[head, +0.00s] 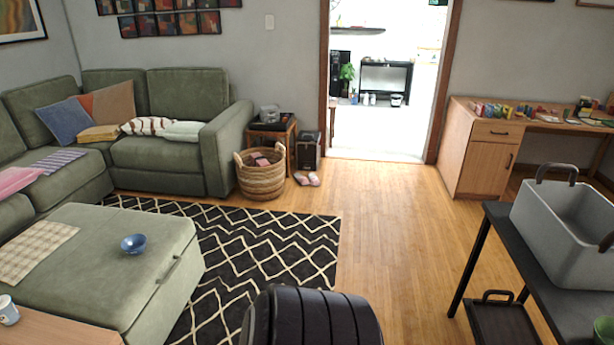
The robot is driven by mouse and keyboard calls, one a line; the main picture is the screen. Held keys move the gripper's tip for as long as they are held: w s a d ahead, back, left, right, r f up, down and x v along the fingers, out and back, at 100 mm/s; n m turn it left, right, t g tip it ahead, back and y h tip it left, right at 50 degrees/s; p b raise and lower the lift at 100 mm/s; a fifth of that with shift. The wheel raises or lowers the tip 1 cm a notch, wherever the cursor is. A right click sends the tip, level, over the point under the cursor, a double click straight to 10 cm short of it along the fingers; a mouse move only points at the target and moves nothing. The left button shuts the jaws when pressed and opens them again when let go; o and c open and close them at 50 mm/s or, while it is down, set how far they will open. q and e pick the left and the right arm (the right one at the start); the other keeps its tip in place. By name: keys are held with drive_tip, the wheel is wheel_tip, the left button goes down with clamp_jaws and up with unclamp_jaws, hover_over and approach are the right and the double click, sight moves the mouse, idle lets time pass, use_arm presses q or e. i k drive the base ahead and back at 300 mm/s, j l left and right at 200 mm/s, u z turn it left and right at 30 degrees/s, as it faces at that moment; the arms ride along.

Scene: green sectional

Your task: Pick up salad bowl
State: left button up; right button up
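A small blue bowl (134,243) sits upright on the green ottoman (165,220), left of the middle of the head view. It is the likeliest salad bowl in view. A green bowl-like thing (604,329) is cut off at the lower right edge, on or by the dark table. Neither of my grippers shows in the head view.
A dark table (560,300) with a grey bin (565,235) stands at the right. A green sectional (165,150), wicker basket (262,177) and side table lie farther back. Bare wood floor (400,240) runs through the middle to an open doorway. A patterned rug (265,250) borders the ottoman.

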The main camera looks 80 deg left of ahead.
sight(133, 244)
drive_tip(key=j+u, duration=0.1)
drive_tip(key=u, duration=3.9)
